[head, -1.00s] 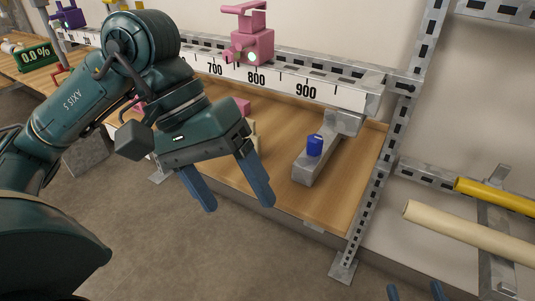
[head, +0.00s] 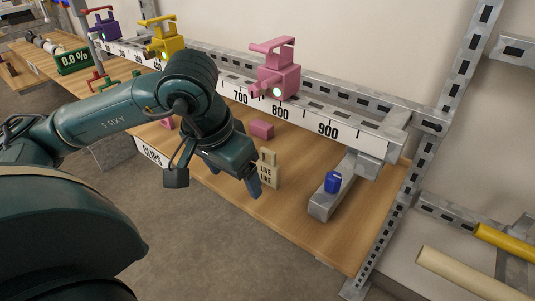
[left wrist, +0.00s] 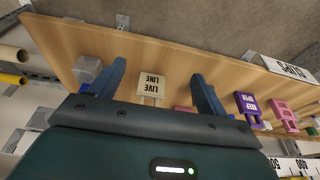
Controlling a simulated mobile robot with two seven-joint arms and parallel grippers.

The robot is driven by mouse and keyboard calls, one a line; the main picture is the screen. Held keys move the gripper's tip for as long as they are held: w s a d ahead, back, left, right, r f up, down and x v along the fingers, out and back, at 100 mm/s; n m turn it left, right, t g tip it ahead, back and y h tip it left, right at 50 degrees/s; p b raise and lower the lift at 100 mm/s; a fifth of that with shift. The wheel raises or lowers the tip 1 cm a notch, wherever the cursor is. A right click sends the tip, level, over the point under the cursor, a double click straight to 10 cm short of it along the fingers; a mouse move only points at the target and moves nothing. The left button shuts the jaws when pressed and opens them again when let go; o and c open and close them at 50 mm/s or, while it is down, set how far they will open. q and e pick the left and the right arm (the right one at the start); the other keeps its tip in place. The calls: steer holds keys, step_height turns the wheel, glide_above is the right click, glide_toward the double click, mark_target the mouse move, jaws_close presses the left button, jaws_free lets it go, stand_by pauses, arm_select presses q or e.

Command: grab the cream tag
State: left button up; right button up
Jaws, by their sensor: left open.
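The cream tag (head: 265,175), lettered LIVE LINE, stands on the wooden shelf with a narrower cream part at its top. It also shows in the left wrist view (left wrist: 152,84), upside down, between the two blue fingers. My left gripper (head: 238,180) is open and empty, just left of the tag in the head view. In the left wrist view the open fingers (left wrist: 157,75) lie to either side of the tag, with gaps on both sides. I cannot tell whether a finger touches it. My right gripper is out of view.
A pink block (head: 261,129) lies behind the tag. A blue piece (head: 333,182) sits on a grey metal arm (head: 320,205) to the right. A numbered rail (head: 300,122) with a pink clamp (head: 278,75) runs above. Purple (left wrist: 248,105) and pink tags (left wrist: 283,115) stand along the shelf.

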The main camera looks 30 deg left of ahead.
mark_target(266, 163)
arm_select(q)
steer(key=w, duration=0.7)
steer(key=shift+w+d+f, duration=0.1)
steer(key=shift+w+d, duration=0.2)
steer(key=shift+d, duration=0.05)
steer(key=shift+w+f, duration=0.2)
steer(key=shift+w, duration=0.1)
steer(key=b+x, duration=0.1)
steer(key=x, duration=0.3)
steer(key=shift+f, duration=0.35)
steer(key=c, duration=1)
